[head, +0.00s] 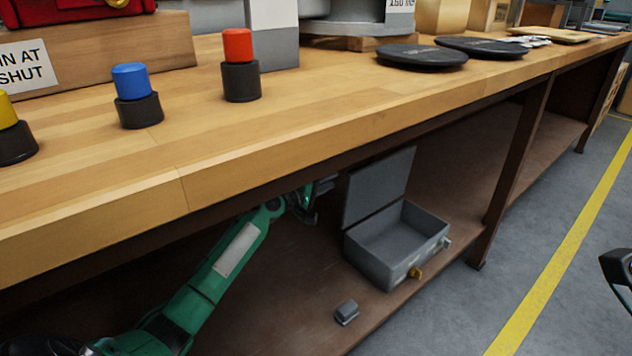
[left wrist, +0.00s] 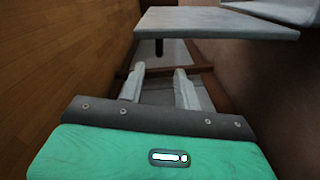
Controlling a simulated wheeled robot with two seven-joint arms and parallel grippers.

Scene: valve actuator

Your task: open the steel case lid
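The grey steel case (head: 395,245) sits on the lower shelf under the bench. Its lid (head: 378,187) stands up, swung open, and the empty inside shows. A brass-coloured latch (head: 416,273) is on its front. My left gripper (head: 314,203) is under the bench top, left of the raised lid, partly hidden by the bench edge. In the left wrist view its two fingers (left wrist: 162,88) are apart with nothing between them. A grey slab (left wrist: 215,22), likely the lid, is beyond and above them. A dark part at the right edge of the head view may be my right gripper; its fingers are unclear.
A small grey block (head: 346,312) lies on the shelf (head: 290,290) in front of the case. The bench top (head: 300,130) overhangs the left arm. A bench leg (head: 510,165) stands right of the case. Blue (head: 131,82) and red (head: 238,46) buttons stand on top.

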